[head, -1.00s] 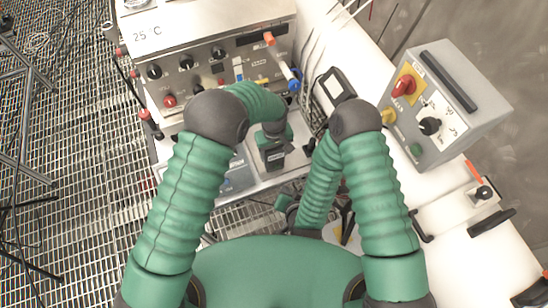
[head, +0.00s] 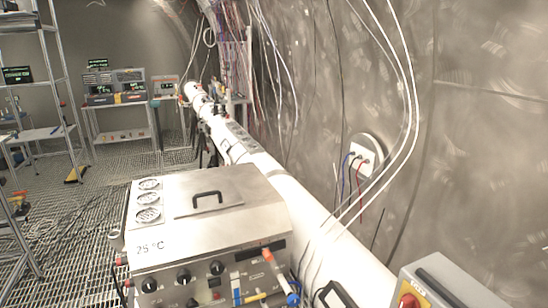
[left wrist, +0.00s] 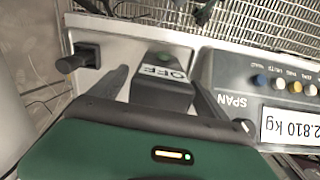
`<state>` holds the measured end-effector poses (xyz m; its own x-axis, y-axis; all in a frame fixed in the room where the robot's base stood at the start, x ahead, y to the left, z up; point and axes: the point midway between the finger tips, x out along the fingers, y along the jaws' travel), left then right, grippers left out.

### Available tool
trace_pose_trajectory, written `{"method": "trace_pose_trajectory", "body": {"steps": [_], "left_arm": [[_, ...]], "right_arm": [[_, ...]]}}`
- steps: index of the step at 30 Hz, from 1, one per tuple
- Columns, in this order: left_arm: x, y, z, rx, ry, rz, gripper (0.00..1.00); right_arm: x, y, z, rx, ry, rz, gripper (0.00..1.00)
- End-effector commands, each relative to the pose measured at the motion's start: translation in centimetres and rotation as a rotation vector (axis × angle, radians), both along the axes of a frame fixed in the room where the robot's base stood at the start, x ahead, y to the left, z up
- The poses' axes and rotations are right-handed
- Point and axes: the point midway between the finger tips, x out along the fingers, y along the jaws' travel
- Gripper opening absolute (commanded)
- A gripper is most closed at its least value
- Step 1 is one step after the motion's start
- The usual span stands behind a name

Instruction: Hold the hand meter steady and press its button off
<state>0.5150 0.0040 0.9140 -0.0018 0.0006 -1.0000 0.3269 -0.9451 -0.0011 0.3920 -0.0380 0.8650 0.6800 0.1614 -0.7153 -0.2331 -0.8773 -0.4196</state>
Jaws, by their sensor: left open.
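The hand meter (left wrist: 165,72) shows in the left wrist view as a small dark device with a pale panel that reads OFF, upside down in the picture, and a green spot above it. My left gripper (left wrist: 160,84) is open, with one dark finger on each side of the meter. I cannot tell whether either finger touches it. The lower part of the meter is hidden behind my green gripper body. The head view shows neither gripper nor the meter. My right gripper is in neither view.
A scale (left wrist: 262,95) reading 2.810 kg is right of the meter. A black knob (left wrist: 78,59) is left of it. In the head view are a steel 25 °C box (head: 180,240), a white pipe (head: 300,205), a grey switch box (head: 445,285) and open grating floor (head: 75,225).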

Motion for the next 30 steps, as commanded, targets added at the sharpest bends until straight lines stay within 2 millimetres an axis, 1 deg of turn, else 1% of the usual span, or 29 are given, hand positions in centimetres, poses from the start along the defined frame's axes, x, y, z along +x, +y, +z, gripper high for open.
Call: {"method": "trace_pose_trajectory", "body": {"steps": [2, 4, 9, 12, 15, 17, 19, 20, 23, 24, 26, 27, 28, 29, 30], "left_arm": [[0.1, 0.0, 1.1, -0.001, -0.003, 0.0, 0.87], [0.1, 0.0, 2.6, -0.002, -0.004, 0.0, 0.87], [0.2, -0.1, 7.2, -0.002, -0.005, 0.0, 0.87], [0.2, -0.1, 9.3, -0.001, -0.003, 0.0, 0.87], [0.2, -0.1, 10.8, -0.001, -0.001, 0.0, 0.87], [0.2, 0.0, 11.3, -0.001, -0.001, 0.0, 0.87], [0.0, 0.6, 11.7, -0.002, -0.005, -0.006, 0.87], [-0.1, 1.2, 11.9, -0.003, -0.009, -0.01, 0.87], [-1.2, 4.1, 12.7, -0.012, -0.036, -0.045, 0.87], [-1.9, 5.7, 13.1, -0.015, -0.052, -0.065, 0.87], [-3.4, 8.2, 13.6, -0.017, -0.079, -0.101, 0.87], [-4.5, 9.8, 13.9, -0.017, -0.098, -0.126, 0.87], [-5.4, 10.9, 14.0, -0.015, -0.112, -0.146, 0.87], [-6.4, 12.1, 14.1, -0.014, -0.126, -0.164, 0.87], [-7.8, 13.5, 14.2, -0.009, -0.145, -0.189, 0.87]], "right_arm": [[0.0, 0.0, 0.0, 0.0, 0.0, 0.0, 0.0], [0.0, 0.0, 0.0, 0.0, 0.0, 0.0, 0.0], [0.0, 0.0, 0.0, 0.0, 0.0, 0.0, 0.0], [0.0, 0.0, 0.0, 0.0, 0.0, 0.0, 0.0], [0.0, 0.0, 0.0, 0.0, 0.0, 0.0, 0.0], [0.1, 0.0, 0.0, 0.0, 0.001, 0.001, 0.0], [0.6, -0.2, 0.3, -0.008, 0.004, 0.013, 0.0], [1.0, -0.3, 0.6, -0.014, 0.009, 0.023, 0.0], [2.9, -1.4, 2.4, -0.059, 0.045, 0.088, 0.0], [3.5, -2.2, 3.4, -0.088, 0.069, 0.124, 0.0], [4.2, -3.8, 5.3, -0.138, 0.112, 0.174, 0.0], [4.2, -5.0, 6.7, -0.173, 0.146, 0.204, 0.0], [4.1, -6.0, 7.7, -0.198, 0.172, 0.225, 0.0], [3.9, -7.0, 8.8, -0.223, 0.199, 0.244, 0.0], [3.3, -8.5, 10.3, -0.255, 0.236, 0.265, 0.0]]}}
